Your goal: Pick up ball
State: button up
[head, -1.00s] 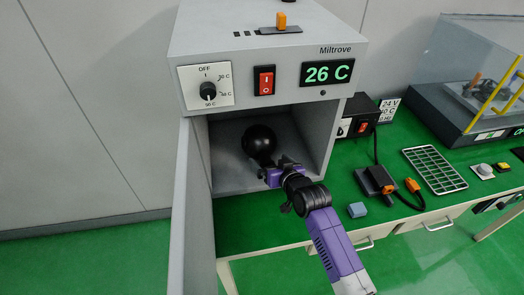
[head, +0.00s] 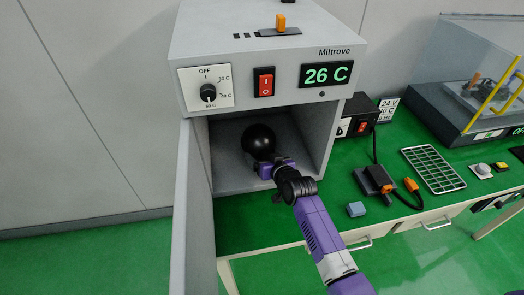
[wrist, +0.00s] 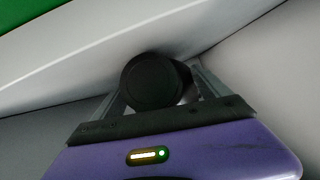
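A glossy black ball (head: 258,138) rests inside the open chamber of a grey oven-like box (head: 335,45). My gripper (head: 264,164) reaches into the chamber from the front and is at the ball's near lower side. In the wrist view, a dark round shape, which appears to be the ball (wrist: 152,82), sits between the two spread fingers (wrist: 160,90). A small light gap shows by the right finger. The gripper looks open; the head view hides where the fingertips meet the ball.
The box's door (head: 190,215) stands open at the left of the chamber. The chamber walls and roof close in around my arm.

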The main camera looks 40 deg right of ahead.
jog(key=shift+r, duration=0.1)
jog(key=c, duration=1.1)
jog(key=shift+w+d+r, duration=0.1)
grip_shut()
